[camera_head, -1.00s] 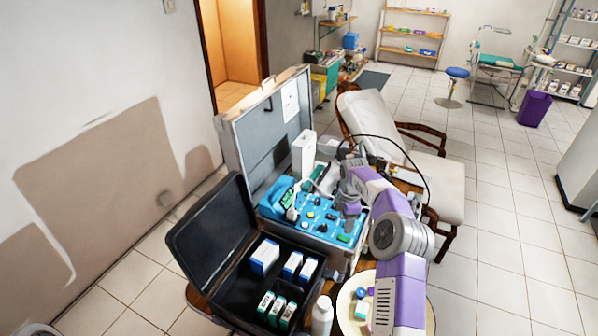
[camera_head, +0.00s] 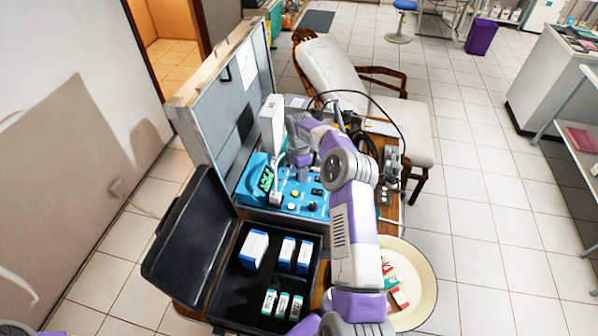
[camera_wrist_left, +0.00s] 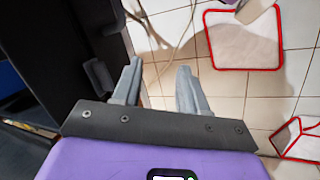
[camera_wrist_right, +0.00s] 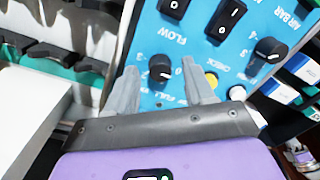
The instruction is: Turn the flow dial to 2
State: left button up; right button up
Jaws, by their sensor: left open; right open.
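The flow dial (camera_wrist_right: 159,68) is a black knob on the blue panel (camera_wrist_right: 150,20), below the printed word FLOW in the right wrist view. A pale mark shows on its lower right; I cannot tell exactly which number it points at. My right gripper (camera_wrist_right: 159,72) is open, with one finger at each side of the dial. I cannot tell whether they touch it. In the head view my right gripper (camera_head: 304,172) is over the blue panel and the dial is not clear. My left gripper (camera_wrist_left: 159,66) is open and empty above the tiled floor.
Black rocker switches (camera_wrist_right: 225,18), another black knob (camera_wrist_right: 268,48) and a yellow button (camera_wrist_right: 210,80) are near the dial. An open black case (camera_head: 225,300) with several boxes stands in front of the panel. A cream round tray (camera_head: 420,270) is at right.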

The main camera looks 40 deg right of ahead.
jog(key=shift+f, duration=0.25)
grip_shut()
